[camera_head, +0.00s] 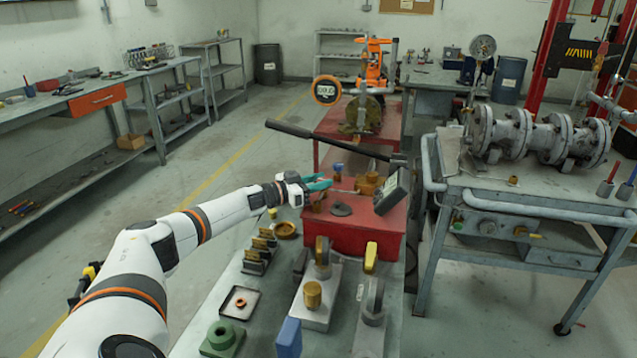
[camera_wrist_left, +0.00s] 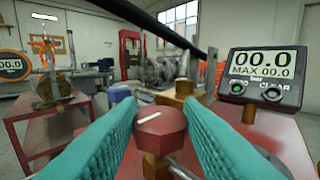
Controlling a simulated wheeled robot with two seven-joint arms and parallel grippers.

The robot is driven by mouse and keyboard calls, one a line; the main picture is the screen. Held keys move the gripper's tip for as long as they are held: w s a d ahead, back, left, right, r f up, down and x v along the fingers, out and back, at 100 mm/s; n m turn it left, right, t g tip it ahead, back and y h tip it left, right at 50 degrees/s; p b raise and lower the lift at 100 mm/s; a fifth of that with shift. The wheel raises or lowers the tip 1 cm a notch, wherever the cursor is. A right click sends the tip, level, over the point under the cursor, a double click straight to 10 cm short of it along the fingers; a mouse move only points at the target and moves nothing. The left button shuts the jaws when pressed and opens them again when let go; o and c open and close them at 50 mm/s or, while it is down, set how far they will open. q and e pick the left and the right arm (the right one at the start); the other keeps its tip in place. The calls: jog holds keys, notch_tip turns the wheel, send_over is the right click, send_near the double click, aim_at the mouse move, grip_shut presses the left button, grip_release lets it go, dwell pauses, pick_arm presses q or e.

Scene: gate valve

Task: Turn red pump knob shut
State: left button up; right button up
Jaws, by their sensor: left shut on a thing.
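The red pump knob (camera_wrist_left: 162,130) shows in the left wrist view, with a white line mark on its top face. It sits on a brass stem above the red pump box (camera_head: 352,232). My left gripper (camera_head: 318,186) reaches over the box from the left, and its teal fingers are closed against the two sides of the knob. The fingers hide most of the knob in the head view. The gauge display (camera_wrist_left: 262,77), also in the head view (camera_head: 392,192), reads 00.0 with MAX 00.0. My right gripper is not in view.
A long black lever (camera_head: 325,142) slants above the box, close over my gripper. A bench with brass fittings and a green block (camera_head: 222,338) lies in front. A steel table (camera_head: 540,190) with a grey valve assembly (camera_head: 540,135) stands at the right. The left floor is clear.

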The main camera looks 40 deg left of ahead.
pick_arm(q)
jog(key=o, duration=1)
jog(key=shift+c, duration=0.2)
jog(key=v, duration=1.2)
jog(key=shift+b, duration=0.3)
